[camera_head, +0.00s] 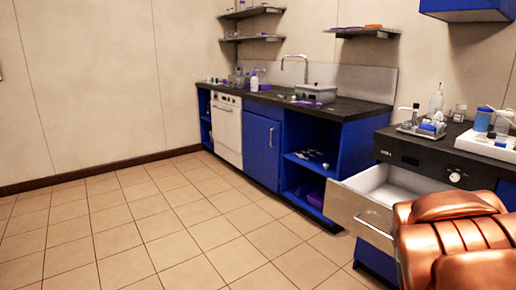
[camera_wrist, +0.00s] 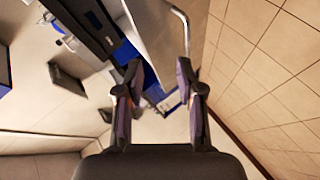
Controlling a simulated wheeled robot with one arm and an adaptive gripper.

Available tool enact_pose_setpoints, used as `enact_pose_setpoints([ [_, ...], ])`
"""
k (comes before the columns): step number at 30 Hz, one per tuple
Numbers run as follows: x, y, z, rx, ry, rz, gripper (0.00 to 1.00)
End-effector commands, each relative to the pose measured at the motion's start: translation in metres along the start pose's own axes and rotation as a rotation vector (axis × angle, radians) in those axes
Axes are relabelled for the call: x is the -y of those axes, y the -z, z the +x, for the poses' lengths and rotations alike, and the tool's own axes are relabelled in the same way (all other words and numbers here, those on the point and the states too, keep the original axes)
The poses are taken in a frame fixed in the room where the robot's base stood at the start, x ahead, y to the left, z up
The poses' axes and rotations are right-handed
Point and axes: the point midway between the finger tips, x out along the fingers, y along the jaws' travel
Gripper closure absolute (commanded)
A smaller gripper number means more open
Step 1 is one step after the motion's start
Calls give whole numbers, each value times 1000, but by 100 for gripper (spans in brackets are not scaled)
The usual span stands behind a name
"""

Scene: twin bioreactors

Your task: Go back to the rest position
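My gripper (camera_wrist: 158,75) shows in the wrist view with its two dark fingers spread apart and nothing held between them. An open drawer (camera_wrist: 160,30) lies beyond the fingertips, and its metal bar handle (camera_wrist: 184,28) runs down to near the right fingertip. I cannot tell whether they touch. In the head view the drawer (camera_head: 362,216) is pulled out at the right, with its handle (camera_head: 374,225) on the front and its visible inside empty. My gripper does not show in the head view.
A dark counter (camera_head: 345,106) with a sink and tap stands along the back wall, with open blue shelves below. Flasks and a white tray (camera_head: 485,144) stand on the right counter. The tiled floor (camera_head: 140,235) is clear at the left.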

Motion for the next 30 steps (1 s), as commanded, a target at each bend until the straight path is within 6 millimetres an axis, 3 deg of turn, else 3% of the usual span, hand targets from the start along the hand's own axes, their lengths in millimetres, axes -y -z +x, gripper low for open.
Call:
enact_pose_setpoints([
  [1,-15,7,-19,23,20,34,63],
  [3,-19,7,-36,66,56,83,63],
  [17,-22,14,-170,354,325,381,63],
  [30,-15,33,-336,651,617,558,63],
])
